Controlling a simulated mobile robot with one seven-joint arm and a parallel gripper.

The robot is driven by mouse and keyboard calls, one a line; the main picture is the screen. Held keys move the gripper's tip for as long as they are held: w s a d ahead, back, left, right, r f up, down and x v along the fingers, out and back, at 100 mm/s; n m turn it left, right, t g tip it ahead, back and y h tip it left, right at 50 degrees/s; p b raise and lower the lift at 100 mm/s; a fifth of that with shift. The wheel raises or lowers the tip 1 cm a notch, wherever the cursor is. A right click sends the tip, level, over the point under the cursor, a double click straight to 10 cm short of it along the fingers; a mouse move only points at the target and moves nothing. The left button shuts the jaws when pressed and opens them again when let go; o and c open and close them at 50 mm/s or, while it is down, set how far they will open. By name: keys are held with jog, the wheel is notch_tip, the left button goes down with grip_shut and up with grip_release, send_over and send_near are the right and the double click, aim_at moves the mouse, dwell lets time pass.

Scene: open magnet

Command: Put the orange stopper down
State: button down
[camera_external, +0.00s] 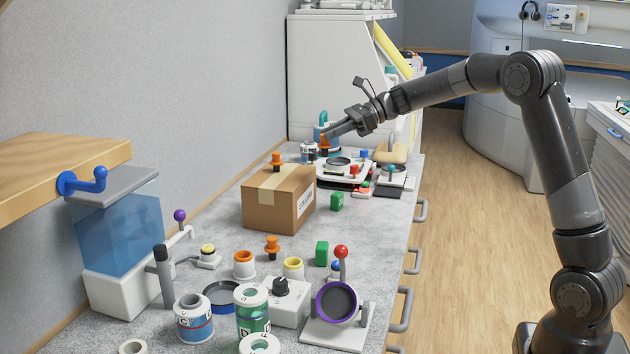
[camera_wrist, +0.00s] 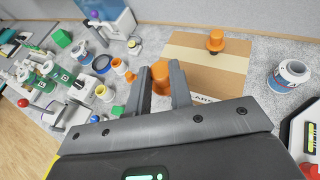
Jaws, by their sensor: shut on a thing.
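My gripper (camera_external: 327,135) is shut on an orange stopper (camera_external: 324,143) at the far end of the counter. In the wrist view the held stopper (camera_wrist: 160,76) sits between my two fingers (camera_wrist: 160,78), its lower part hidden. It appears raised above the counter; the exact gap cannot be told. A second orange stopper (camera_external: 276,159) stands on the cardboard box (camera_external: 270,212), also seen in the wrist view (camera_wrist: 216,40). A third orange stopper (camera_external: 271,247) stands on the counter in front of the box.
A white labelled jar (camera_external: 307,153) stands close beside the held stopper. Trays and small blocks (camera_external: 345,172) lie to the right of it. Jars, cups and a round purple-rimmed dish (camera_external: 337,301) crowd the near counter. Bare counter (camera_external: 372,232) shows right of the box.

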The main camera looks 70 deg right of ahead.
jog(key=d+r+m+h, duration=0.1)
jog(key=d+r, duration=0.2)
jog(key=d, duration=0.3)
send_over(302, 181)
notch_tip(302, 181, down, 6)
jog(key=f, duration=0.1)
jog(key=shift+f+t, duration=0.4)
jog(key=shift+f, duration=1.3)
jog(key=shift+f, duration=0.15)
jog(key=c, duration=1.3)
grip_release()
